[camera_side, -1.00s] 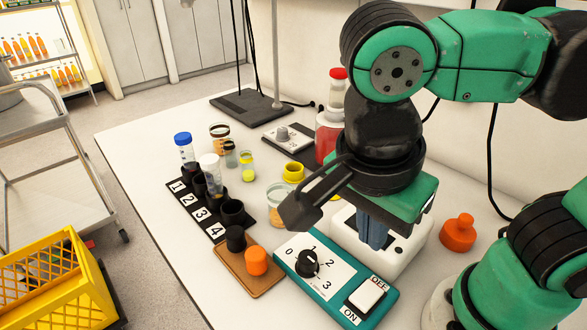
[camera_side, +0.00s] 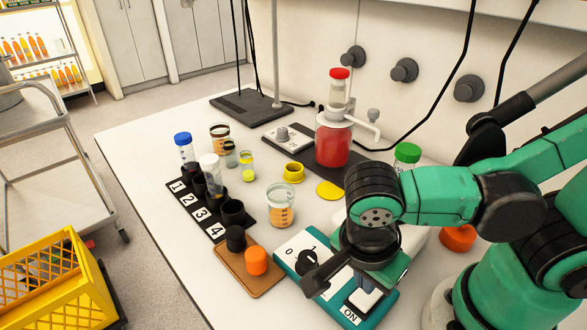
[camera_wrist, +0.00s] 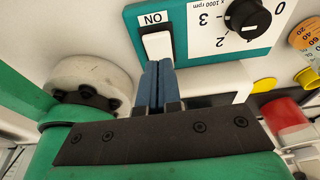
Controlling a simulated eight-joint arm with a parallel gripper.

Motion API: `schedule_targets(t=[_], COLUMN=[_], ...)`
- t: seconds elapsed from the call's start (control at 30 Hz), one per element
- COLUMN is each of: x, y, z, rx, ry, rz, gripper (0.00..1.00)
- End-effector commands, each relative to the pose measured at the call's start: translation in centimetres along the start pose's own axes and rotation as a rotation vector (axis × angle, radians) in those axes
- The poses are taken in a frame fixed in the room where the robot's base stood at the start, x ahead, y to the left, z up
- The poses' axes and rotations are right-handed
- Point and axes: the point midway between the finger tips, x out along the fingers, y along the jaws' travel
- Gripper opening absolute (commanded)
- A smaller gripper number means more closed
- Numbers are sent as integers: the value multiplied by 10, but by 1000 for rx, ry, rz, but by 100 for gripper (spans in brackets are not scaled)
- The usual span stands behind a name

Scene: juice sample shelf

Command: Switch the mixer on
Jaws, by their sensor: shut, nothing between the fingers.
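The mixer control box (camera_side: 290,248) is teal with a white face, a black dial (camera_side: 307,262) and a white ON/OFF rocker switch (camera_side: 366,300). In the wrist view the switch (camera_wrist: 158,45) lies beside the ON label (camera_wrist: 153,18); the OFF end is hidden behind my fingers. My gripper (camera_wrist: 156,64) is shut and empty, its blue fingertips right over the switch. I cannot tell whether they touch it or which way the rocker is tilted.
A wooden board (camera_side: 262,280) with black and orange caps stands left of the box. A glass beaker (camera_side: 281,209) and a yellow lid (camera_side: 329,190) are behind it. An orange cap piece (camera_side: 458,237) is at the right. A numbered rack (camera_side: 216,231) stands further left.

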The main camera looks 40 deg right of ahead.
Motion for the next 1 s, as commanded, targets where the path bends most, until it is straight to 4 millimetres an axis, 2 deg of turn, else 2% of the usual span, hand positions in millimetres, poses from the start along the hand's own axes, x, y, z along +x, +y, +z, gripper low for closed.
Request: schedule_targets(t=[0.33, 1.0], x=[22, 32], y=[0, 0], z=[9, 14], rx=[-1, -1], ry=[0, 0], rz=[0, 0], gripper=[0, 0])
